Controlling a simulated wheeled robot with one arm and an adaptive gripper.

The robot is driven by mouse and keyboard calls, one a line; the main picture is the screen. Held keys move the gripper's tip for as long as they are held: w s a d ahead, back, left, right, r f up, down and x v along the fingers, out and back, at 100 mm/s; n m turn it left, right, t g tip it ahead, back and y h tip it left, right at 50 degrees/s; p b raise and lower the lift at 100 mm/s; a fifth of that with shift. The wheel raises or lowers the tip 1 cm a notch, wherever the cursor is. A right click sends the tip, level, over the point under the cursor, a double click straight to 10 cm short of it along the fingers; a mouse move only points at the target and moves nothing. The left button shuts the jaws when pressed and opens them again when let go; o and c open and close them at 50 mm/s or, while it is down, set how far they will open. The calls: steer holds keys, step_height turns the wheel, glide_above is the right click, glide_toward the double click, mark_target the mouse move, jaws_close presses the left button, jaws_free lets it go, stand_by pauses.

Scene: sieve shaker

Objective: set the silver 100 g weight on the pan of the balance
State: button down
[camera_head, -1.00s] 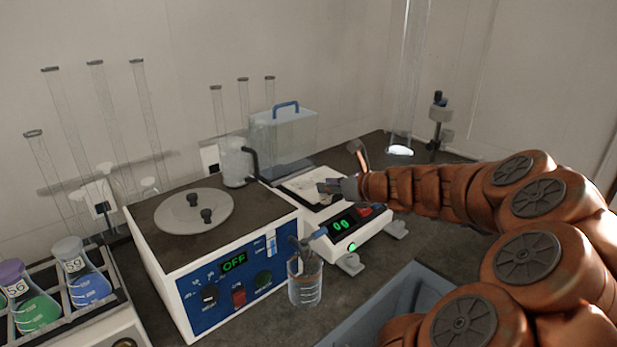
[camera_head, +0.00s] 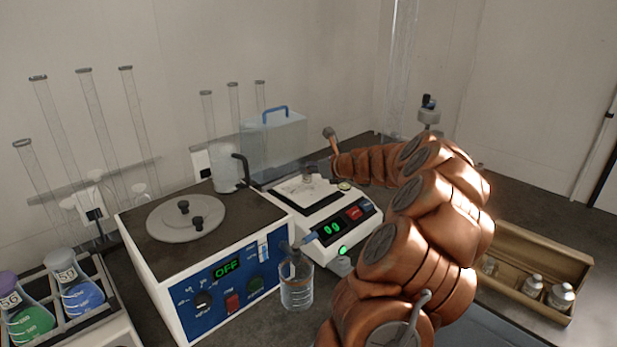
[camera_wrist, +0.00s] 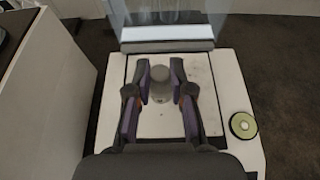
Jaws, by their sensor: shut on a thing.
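The balance (camera_head: 325,215) stands right of the blue-fronted shaker box, with its green readout showing 00. Its pale square pan (camera_head: 288,188) also shows in the wrist view (camera_wrist: 150,128). My gripper (camera_head: 312,168) is over the pan, reaching in from the right. In the wrist view my gripper (camera_wrist: 160,100) has its two fingers closed on either side of a small grey weight (camera_wrist: 160,88), which stands upright between the fingertips, over the pan. I cannot tell whether its base touches the pan, and no marking on it is readable.
A wooden box (camera_head: 575,262) with several weights (camera_head: 533,285) is at the right. The shaker box (camera_head: 215,262) and a glass beaker (camera_head: 297,287) stand left of the balance. A clear case with a blue handle (camera_head: 275,143) is behind. A round green level (camera_wrist: 243,125) sits on the balance's corner.

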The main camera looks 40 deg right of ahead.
mark_target(311, 177)
steer(key=shift+w+d+f, duration=0.1)
steer(key=shift+w+d, duration=0.05)
steer(key=shift+w, duration=0.15)
steer(key=shift+f, duration=1.65)
steer(key=shift+f, duration=0.1)
steer(key=c, duration=1)
jaws_free()
steer(key=shift+c, duration=0.2)
steer(key=shift+s, duration=0.15)
steer(key=v, duration=1.2)
steer(key=shift+b, duration=0.45)
